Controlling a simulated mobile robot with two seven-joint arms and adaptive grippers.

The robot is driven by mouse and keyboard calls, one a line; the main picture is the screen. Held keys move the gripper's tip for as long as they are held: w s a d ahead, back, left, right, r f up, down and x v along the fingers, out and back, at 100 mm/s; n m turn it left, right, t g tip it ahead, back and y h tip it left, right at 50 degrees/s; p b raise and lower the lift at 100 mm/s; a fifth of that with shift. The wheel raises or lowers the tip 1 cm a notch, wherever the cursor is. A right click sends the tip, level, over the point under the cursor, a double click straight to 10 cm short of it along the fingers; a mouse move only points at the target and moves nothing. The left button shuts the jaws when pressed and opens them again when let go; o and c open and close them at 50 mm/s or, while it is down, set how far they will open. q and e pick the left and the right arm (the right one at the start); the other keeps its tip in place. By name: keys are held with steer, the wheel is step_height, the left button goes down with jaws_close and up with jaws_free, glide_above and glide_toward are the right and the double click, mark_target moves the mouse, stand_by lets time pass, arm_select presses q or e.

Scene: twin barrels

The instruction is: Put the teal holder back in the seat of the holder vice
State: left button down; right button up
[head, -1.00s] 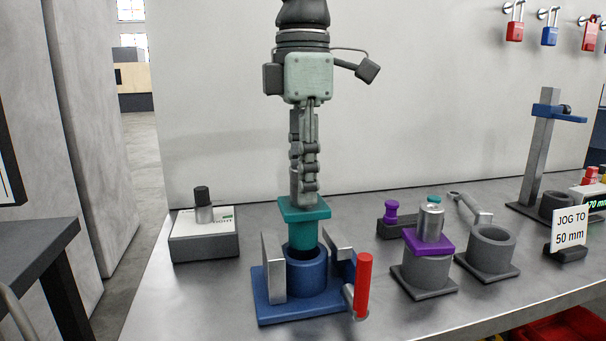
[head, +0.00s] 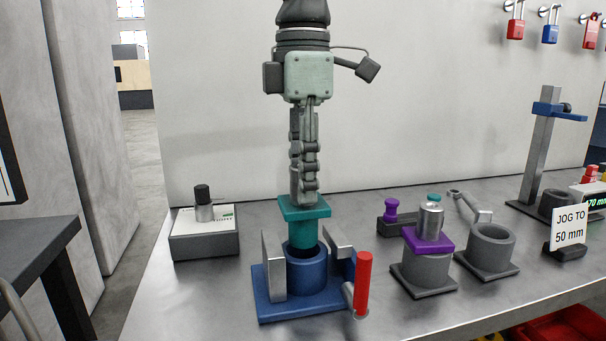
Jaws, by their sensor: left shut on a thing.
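The teal holder (head: 308,228) has a square flange on top and a round body below. My left gripper (head: 304,192) comes down from above and is shut on it at the flange. The holder is upright, its lower end at the mouth of the blue round seat of the holder vice (head: 306,272). I cannot tell how far its lower end reaches into the seat. The vice has a blue base, two grey jaw plates beside the seat and a red handle (head: 363,283) at its right. My right gripper is not in view.
Right of the vice, a purple holder (head: 429,241) with a metal piece sits in a grey socket, beside an empty grey socket (head: 490,248). A grey box device (head: 205,234) stands at left. A sign (head: 570,228) and a post stand at far right.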

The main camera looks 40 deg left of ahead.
mark_target(303, 215)
arm_select(q)
steer(key=shift+r, duration=0.1)
stand_by(0.8)
steer(key=shift+f+b, duration=1.9)
steer(key=shift+f, duration=1.2)
steer(key=c, duration=1.1)
jaws_free()
steer(key=shift+o, duration=0.2)
steer(key=shift+r, duration=0.1)
step_height(303, 215, up, 12)
steer(key=shift+f, duration=0.1)
